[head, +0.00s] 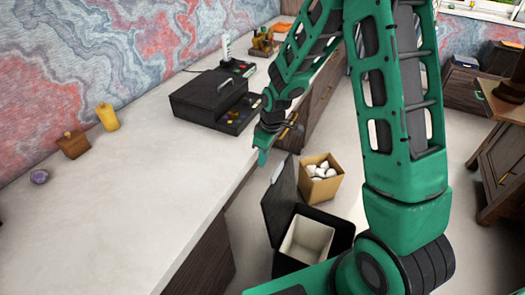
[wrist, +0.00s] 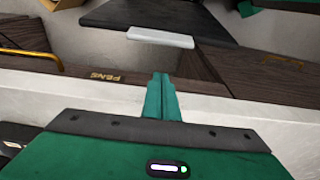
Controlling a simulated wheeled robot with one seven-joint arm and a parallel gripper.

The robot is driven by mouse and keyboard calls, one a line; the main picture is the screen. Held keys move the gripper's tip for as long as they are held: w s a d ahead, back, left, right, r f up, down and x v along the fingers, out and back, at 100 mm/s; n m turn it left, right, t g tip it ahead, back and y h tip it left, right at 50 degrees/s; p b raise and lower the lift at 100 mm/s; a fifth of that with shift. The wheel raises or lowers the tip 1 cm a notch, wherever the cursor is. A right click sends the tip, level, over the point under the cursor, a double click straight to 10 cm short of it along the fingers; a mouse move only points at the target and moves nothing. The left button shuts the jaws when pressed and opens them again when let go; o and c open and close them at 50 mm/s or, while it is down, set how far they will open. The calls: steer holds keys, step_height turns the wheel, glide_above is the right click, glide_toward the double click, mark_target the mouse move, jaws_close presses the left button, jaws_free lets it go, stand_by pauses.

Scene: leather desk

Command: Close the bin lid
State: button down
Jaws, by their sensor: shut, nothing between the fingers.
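The bin (head: 340,236) is a black box with a pale liner, on the floor beside the desk. Its black lid (head: 279,203) stands open, tilted up on the side toward the desk. The lid also shows in the wrist view (wrist: 205,18), with a white tab (wrist: 160,38) on its near edge. My gripper (head: 262,157) is green, shut and empty, over the desk's front edge and above and left of the lid. In the wrist view my fingertips (wrist: 161,80) lie together, apart from the tab. My arm hides part of the bin's front.
A cardboard box (head: 327,190) of white crumpled balls stands behind the bin. The desk top (head: 130,205) holds a black case (head: 208,95), a yellow bottle (head: 107,117), a brown bottle (head: 72,145) and a purple ball (head: 39,177).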

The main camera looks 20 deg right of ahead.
steer(key=shift+s+d+f, duration=0.3)
steer(key=shift+s+d, duration=0.35)
steer(key=shift+s+d+f, duration=0.3)
steer(key=shift+s+d, duration=0.3)
steer(key=shift+d, duration=0.05)
steer(key=shift+s+a, duration=0.1)
steer(key=shift+s, duration=0.05)
